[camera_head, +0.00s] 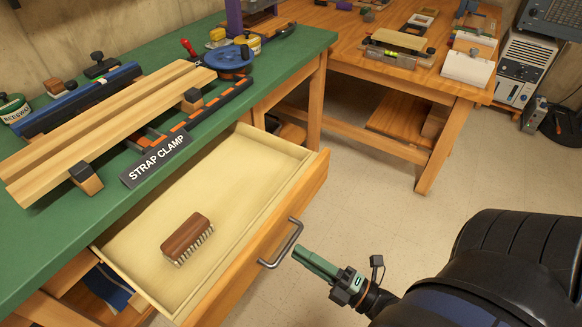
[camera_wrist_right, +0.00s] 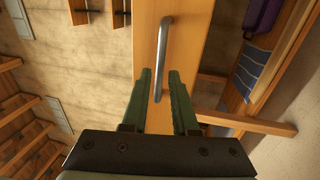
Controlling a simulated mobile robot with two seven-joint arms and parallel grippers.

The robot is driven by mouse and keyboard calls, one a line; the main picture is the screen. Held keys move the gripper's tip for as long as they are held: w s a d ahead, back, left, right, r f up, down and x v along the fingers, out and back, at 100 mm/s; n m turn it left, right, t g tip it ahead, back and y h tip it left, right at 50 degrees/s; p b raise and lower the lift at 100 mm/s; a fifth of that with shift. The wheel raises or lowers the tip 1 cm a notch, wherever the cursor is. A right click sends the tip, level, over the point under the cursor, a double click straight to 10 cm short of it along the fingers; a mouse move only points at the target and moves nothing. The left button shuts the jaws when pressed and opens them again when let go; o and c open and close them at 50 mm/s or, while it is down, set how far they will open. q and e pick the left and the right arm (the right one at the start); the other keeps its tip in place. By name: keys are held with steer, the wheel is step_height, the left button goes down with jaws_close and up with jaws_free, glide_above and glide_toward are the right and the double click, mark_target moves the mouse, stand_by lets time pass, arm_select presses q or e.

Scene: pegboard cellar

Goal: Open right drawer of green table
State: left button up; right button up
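The green table (camera_head: 60,235) has a wooden drawer (camera_head: 262,232) pulled well out, showing its pale inside. A brown brush (camera_head: 187,238) with pale bristles lies in it. The drawer front carries a grey metal bar handle (camera_head: 287,246). My right gripper (camera_head: 300,254) has green fingers and is just in front of the handle. In the right wrist view the fingers (camera_wrist_right: 160,76) are apart, with the handle (camera_wrist_right: 164,45) running between and beyond them in the picture. I cannot tell whether they touch it. My left gripper is not in view.
On the green top lie wooden boards (camera_head: 110,125), a strap clamp with its label (camera_head: 155,160), and a blue round tool (camera_head: 228,60). A wooden workbench (camera_head: 440,85) stands behind. The tiled floor (camera_head: 370,190) between is clear.

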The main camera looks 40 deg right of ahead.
steer(key=v, duration=0.8)
steer(key=shift+s, duration=0.1)
